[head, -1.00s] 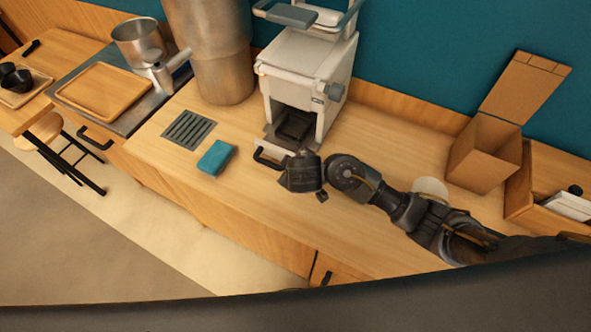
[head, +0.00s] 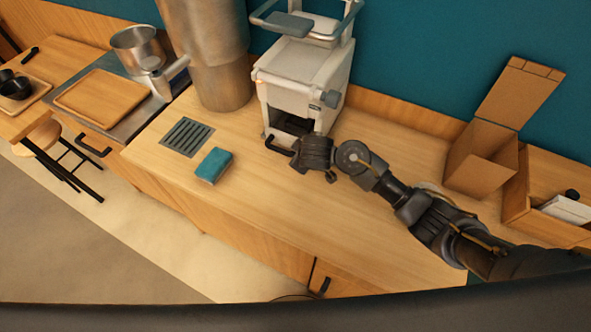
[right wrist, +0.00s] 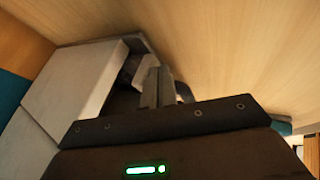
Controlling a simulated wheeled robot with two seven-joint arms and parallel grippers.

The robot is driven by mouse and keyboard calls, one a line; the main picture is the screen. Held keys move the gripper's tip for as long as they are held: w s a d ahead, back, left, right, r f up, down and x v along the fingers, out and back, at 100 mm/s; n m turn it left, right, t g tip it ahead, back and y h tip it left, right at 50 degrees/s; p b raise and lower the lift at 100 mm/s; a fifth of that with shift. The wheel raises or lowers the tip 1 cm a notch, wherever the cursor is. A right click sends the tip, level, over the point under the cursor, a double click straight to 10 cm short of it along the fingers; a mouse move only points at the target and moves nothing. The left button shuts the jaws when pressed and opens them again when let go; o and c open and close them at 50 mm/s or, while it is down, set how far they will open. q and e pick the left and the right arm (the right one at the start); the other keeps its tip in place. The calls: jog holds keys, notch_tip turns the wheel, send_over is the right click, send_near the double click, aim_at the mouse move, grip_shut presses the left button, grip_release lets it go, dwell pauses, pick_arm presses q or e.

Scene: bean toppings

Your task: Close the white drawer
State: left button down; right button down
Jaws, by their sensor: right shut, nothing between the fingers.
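The white machine (head: 305,72) stands against the teal wall in the head view. Its low white drawer shows mainly by its black handle (head: 276,147), which sits close to the machine's front. My right gripper (head: 300,153) is at the drawer's front, right beside the handle, and hides most of the drawer. In the right wrist view, its fingers (right wrist: 157,88) are together with nothing between them, pointing at the white machine (right wrist: 72,82). I cannot tell whether the fingers touch the drawer front. My left gripper is not in view.
A teal sponge (head: 214,165) and a dark grate (head: 187,137) lie left of the drawer. A tall metal cylinder (head: 212,60) stands left of the machine. An open cardboard box (head: 480,160) stands to the right. The counter (head: 255,210) in front is clear.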

jog(key=s+a, duration=0.2)
jog(key=s, duration=0.1)
jog(key=shift+s+f, duration=0.1)
jog(key=shift+f, duration=0.05)
jog(key=p+v, duration=0.1)
jog(key=v, duration=0.9)
jog(key=shift+d+p, duration=0.15)
jog(key=shift+p, duration=0.2)
